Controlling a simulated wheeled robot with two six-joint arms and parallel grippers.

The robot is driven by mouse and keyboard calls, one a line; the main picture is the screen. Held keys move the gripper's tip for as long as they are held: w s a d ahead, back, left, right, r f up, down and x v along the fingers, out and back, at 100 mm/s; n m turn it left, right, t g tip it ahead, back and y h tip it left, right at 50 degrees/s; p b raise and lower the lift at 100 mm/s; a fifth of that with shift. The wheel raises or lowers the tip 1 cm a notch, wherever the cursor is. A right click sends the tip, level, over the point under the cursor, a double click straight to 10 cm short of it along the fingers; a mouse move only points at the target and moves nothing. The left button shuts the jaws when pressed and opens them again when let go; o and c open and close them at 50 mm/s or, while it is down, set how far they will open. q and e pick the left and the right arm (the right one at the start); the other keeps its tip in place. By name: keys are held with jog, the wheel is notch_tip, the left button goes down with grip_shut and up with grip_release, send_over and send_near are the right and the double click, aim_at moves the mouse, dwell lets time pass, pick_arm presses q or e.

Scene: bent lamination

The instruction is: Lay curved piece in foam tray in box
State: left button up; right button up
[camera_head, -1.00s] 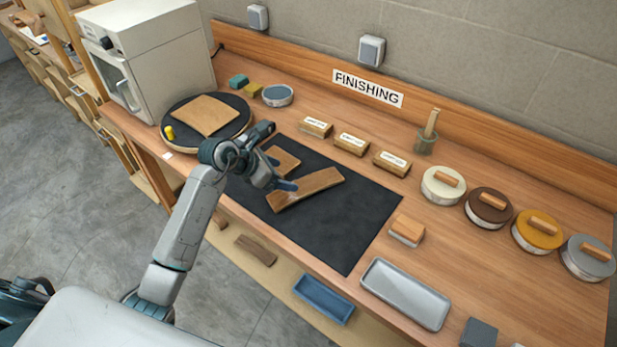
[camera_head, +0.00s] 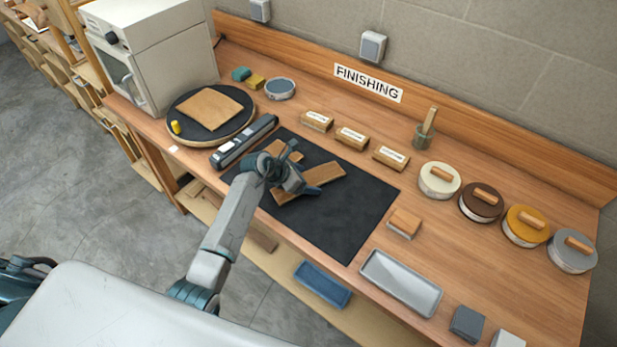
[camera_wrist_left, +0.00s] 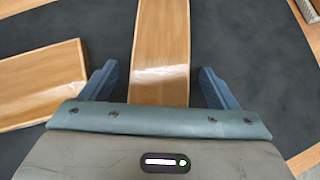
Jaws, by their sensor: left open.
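A long, slightly curved wooden piece (camera_head: 325,177) lies on the black mat (camera_head: 345,225). My left gripper (camera_head: 297,170) is open above its near part. In the left wrist view the curved piece (camera_wrist_left: 161,50) runs between the two blue fingers (camera_wrist_left: 160,85), with a gap on each side; I cannot tell how high the fingers are. A second, shorter wooden piece (camera_wrist_left: 40,82) lies on the mat to the left and is partly hidden by my gripper in the head view. I cannot make out a box with a foam tray. My right gripper is not in view.
A grey tray (camera_head: 402,284) and a small block (camera_head: 405,222) stand right of the mat. A dark long tool (camera_head: 245,142) lies at its left, near a round turntable (camera_head: 180,138). Labelled blocks (camera_head: 352,138) line the back. The mat's right part is clear.

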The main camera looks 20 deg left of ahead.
pick_arm(q)
jog(key=shift+d+f, duration=0.1)
jog(key=c, duration=1.2)
